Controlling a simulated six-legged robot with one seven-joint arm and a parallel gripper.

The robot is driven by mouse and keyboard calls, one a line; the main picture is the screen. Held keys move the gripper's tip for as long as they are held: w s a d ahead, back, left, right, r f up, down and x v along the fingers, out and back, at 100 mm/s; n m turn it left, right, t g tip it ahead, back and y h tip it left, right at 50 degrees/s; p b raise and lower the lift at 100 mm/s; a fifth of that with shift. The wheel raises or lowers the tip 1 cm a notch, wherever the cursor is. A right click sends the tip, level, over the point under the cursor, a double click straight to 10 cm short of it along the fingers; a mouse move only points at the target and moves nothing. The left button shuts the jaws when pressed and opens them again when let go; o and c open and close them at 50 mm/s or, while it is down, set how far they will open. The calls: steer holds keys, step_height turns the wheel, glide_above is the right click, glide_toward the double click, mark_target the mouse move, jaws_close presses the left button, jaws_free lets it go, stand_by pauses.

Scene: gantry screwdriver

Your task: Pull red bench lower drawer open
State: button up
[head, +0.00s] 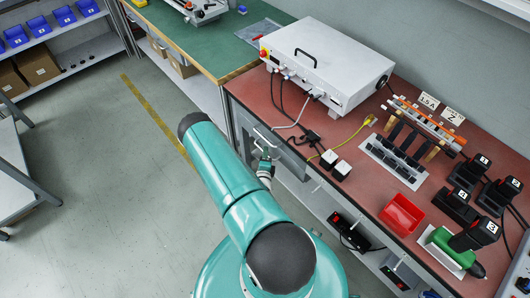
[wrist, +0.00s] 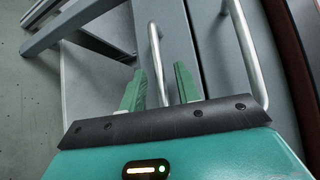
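The red bench (head: 335,150) has grey drawer fronts at its left end. In the wrist view the upper drawer handle (wrist: 243,50), a silver bar, is on the right, nearer the red top. The lower drawer handle (wrist: 156,55) is further left on the lower drawer front (wrist: 182,35). My gripper (wrist: 160,80) has its two green fingers apart, one on each side of the lower handle. A gap shows between the bar and the fingers; I cannot tell how deep the bar sits. In the head view my gripper (head: 264,155) is small, beside the drawer fronts.
A white box (head: 325,65) with cables, a red tray (head: 402,214) and a green drill (head: 445,247) are on the bench top. A green-topped bench (head: 200,40) adjoins it. Open floor (head: 100,170) lies to the left; a grey table (head: 20,170) stands at the left edge.

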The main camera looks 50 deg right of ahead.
steer(key=shift+x, duration=1.1)
steer(key=shift+c, duration=0.3)
jaws_close()
steer(key=shift+a, duration=0.1)
